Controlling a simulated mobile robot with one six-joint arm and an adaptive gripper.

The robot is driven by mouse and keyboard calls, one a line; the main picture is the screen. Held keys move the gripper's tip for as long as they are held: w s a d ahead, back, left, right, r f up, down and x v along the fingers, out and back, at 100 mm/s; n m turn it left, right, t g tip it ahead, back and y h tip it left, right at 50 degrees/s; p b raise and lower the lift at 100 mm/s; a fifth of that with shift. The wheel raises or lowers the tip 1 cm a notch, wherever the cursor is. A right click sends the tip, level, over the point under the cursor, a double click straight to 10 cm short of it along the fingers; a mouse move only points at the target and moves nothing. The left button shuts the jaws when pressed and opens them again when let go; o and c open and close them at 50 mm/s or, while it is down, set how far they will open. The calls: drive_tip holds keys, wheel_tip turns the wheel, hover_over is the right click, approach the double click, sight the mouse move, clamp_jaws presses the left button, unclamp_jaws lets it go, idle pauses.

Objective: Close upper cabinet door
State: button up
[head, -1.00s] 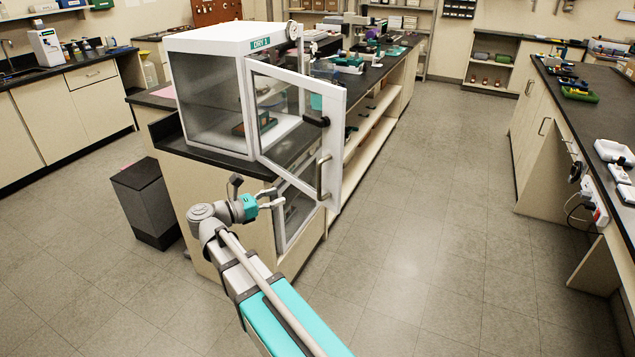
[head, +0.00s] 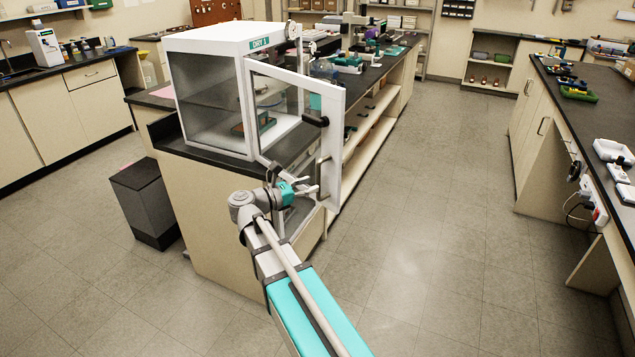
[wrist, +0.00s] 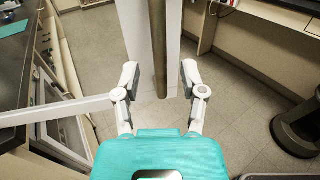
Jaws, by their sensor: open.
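The white dry cabinet (head: 215,42) stands on the end of the bench. Its white-framed glass door (head: 336,128) is swung open, out over the floor side of the bench. The door carries a dark latch (head: 316,121) and, lower down, an upright bar handle. My gripper (head: 314,191) is at the lower part of the door, beside the handle. In the wrist view my gripper (wrist: 160,80) is open, with the bar handle (wrist: 159,45) and the white door edge (wrist: 135,35) between the lines of its fingers. I cannot tell whether a finger touches the door.
A lower glazed front lies below the counter, partly hidden by my arm. A dark bin (head: 145,203) stands left of the bench. The floor (head: 430,200) right of the door is clear, up to the right-hand bench (head: 560,105).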

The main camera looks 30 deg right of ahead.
sight(318, 196)
drive_tip(key=shift+w+d, duration=0.15)
drive_tip(key=shift+d, duration=1.6)
clamp_jaws()
